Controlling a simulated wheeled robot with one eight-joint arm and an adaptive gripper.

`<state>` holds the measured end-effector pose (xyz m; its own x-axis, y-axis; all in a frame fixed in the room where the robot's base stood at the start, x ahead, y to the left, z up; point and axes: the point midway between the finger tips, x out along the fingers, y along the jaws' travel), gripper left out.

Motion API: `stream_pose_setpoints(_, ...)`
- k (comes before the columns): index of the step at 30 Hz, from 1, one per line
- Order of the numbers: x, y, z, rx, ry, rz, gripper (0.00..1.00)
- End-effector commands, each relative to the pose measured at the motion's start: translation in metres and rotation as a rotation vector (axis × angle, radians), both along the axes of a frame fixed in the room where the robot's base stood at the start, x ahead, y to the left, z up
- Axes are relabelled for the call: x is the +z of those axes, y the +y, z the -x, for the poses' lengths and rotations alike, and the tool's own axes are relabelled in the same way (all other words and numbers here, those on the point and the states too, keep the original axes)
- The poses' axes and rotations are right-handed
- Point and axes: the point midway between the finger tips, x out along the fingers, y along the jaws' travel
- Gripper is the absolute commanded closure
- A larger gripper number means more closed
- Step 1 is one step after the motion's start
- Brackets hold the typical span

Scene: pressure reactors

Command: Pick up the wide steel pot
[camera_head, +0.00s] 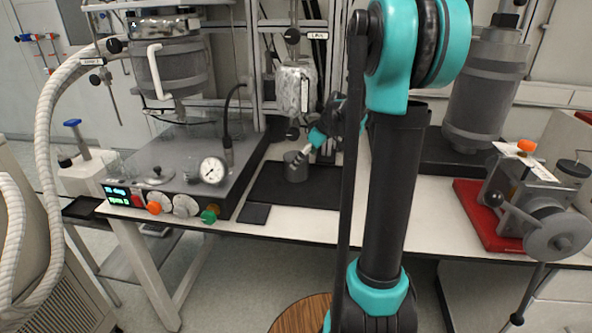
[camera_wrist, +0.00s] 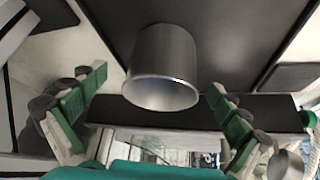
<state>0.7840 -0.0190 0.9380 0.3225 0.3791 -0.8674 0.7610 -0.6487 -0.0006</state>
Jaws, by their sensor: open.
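The wide steel pot (camera_head: 296,168) is a short grey cylinder standing on a black mat (camera_head: 268,187) on the bench. In the wrist view the pot (camera_wrist: 165,52) is near the centre, with its open rim facing the camera. My gripper (camera_head: 312,144) is just above and to the right of the pot in the head view. In the wrist view its green-padded fingers (camera_wrist: 158,84) are spread wide, one on each side of the pot's rim, with gaps between. Nothing is held. My arm hides part of the bench in the head view.
A hotplate unit with knobs (camera_head: 165,190) and a pressure gauge (camera_head: 213,170) stands left of the pot. A metal vessel (camera_head: 295,88) hangs from a frame behind it. A small black pad (camera_head: 254,214) lies in front. A red-based machine (camera_head: 530,205) stands at the right.

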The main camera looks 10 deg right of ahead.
Motion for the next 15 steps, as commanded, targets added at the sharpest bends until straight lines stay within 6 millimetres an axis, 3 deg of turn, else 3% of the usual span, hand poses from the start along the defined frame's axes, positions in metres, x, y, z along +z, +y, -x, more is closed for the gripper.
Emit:
stream_pose_setpoints(5,-0.009,0.004,-0.003,0.0,0.0,0.0,0.01)
stream_pose_setpoints(15,-0.046,0.022,-0.014,0.0,-0.001,0.001,0.01)
